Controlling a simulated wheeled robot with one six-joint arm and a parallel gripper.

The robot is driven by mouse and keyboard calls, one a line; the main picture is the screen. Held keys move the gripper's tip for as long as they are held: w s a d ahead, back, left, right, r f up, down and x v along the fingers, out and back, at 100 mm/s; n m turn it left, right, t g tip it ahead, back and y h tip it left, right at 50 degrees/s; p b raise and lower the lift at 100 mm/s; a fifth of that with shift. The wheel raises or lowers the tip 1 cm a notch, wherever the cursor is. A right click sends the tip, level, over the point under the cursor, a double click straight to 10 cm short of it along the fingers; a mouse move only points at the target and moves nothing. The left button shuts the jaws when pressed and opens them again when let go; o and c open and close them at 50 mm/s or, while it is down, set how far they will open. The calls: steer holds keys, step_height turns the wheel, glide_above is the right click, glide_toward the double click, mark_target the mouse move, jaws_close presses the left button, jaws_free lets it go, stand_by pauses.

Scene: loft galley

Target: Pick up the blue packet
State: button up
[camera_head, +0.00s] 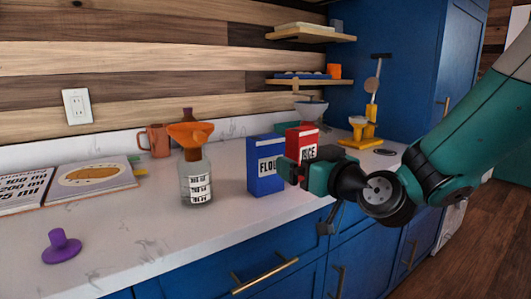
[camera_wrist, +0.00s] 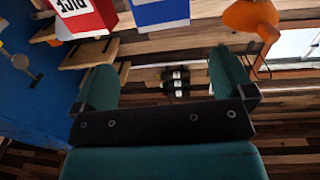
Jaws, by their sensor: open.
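The blue packet (camera_head: 262,172), labelled with "FLOU" in view, stands upright on the white counter in the head view. In the wrist view its lower part shows as a blue and white block (camera_wrist: 160,14) at the top edge, cut off by the frame. My gripper (camera_head: 291,173) is just to the right of the packet and in front of its right edge, hiding part of it. In the wrist view the two green fingers of my gripper (camera_wrist: 163,65) are wide apart with nothing between them. I cannot tell whether a finger touches the packet.
A red packet (camera_head: 301,138) stands close behind, to the right. A glass bottle (camera_head: 196,183) with an orange funnel (camera_head: 191,132) stands to the left. A yellow scale-like device (camera_head: 361,133) is further right. The front counter left of the packet is mostly clear.

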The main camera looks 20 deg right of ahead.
mark_target(271, 145)
steer(key=p+x, duration=0.3)
steer(key=x, duration=0.1)
steer(key=p+x, duration=0.3)
steer(key=x, duration=0.1)
steer(key=shift+w+a+r, duration=0.15)
steer(key=shift+w+r, duration=0.05)
steer(key=shift+w, duration=0.15)
steer(key=shift+w+a+f, duration=0.1)
steer(key=shift+w+f, duration=0.05)
steer(key=shift+w, duration=0.3)
steer(key=shift+w+a+p, duration=0.1)
steer(key=shift+w+p, duration=0.2)
steer(key=shift+p, duration=0.25)
steer(key=p+x, duration=0.3)
steer(key=x, duration=0.1)
steer(key=shift+a+r+p, duration=0.2)
steer(key=shift+r+p, duration=0.1)
steer(key=shift+p, duration=0.05)
steer(key=shift+w+f, duration=0.15)
steer(key=shift+w, duration=0.15)
steer(key=c, duration=1)
steer(key=shift+c, duration=0.3)
